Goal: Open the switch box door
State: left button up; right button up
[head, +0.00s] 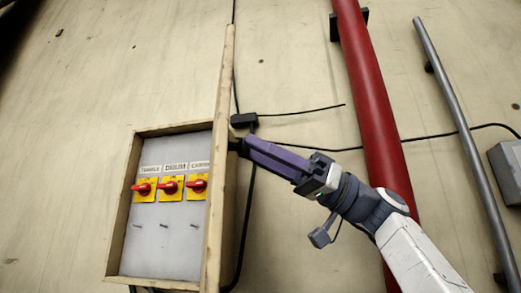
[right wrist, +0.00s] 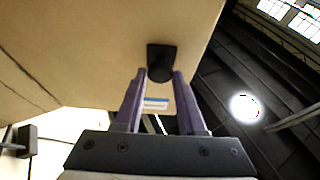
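The switch box (head: 125,200) is on the wall in the head view, with a grey panel and several red switches on yellow plates. Its wooden door (head: 221,130) stands swung out at the box's right side, seen nearly edge-on, so the inside shows. My right gripper (head: 241,147) reaches the door's outer face from the right. In the right wrist view the door's pale face (right wrist: 110,45) carries a black knob (right wrist: 161,64). The purple fingertips of my right gripper (right wrist: 160,76) sit on both sides of the knob, with almost no gap. My left gripper is not in view.
A thick red pipe (head: 370,110) runs down the wall behind my right arm. A thinner grey pipe (head: 460,120) and a grey box (head: 507,170) are further right. Black cables and a small black junction (head: 244,120) lie on the wall beside the door.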

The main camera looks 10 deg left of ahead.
jog(key=o, duration=0.4)
jog(key=b+v, duration=0.1)
jog(key=v, duration=0.9)
jog(key=shift+w+d, duration=0.15)
jog(key=shift+d, duration=0.1)
jog(key=shift+f, duration=0.1)
